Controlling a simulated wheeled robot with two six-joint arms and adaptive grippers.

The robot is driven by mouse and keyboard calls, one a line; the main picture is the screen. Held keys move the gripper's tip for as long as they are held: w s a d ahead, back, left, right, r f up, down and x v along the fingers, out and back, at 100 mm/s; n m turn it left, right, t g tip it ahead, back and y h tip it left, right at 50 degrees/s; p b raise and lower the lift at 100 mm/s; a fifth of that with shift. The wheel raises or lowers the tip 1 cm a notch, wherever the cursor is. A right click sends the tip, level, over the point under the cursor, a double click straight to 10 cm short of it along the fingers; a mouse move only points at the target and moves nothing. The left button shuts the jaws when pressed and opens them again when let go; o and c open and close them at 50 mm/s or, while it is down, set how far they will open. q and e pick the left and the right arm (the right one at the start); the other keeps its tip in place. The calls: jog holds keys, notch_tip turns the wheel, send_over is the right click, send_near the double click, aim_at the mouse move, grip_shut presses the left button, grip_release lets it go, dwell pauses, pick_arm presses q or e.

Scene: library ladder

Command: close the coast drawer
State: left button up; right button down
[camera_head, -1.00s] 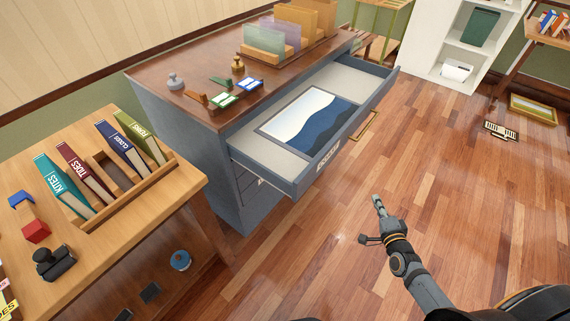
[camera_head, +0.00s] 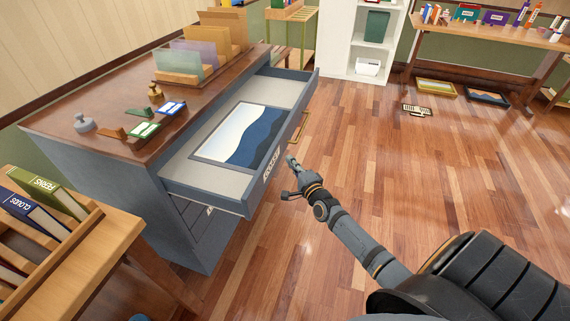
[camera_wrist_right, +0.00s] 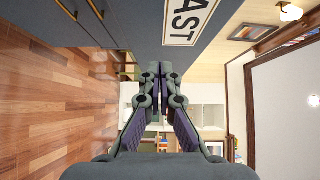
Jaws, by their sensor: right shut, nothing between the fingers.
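The coast drawer (camera_head: 176,184) is pulled out of the grey cabinet in the head view. A blue and white coast picture (camera_head: 240,135) lies inside it. Its front panel carries a label (camera_head: 272,164), and the wrist view shows the end of that label (camera_wrist_right: 188,20), reading "AST". My right gripper (camera_head: 291,160) is shut and empty, its fingertips close to the drawer front beside the label. In the wrist view the fingers of my right gripper (camera_wrist_right: 160,68) point at the grey front; whether they touch it I cannot tell. My left gripper is not in view.
The cabinet top (camera_head: 120,85) holds stamps, cards and upright folders. A wooden table (camera_head: 110,235) with books stands at the lower left. A white shelf (camera_head: 345,55) stands at the back.

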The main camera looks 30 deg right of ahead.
jog(key=shift+w+a, duration=0.8)
jog(key=shift+w, duration=0.1)
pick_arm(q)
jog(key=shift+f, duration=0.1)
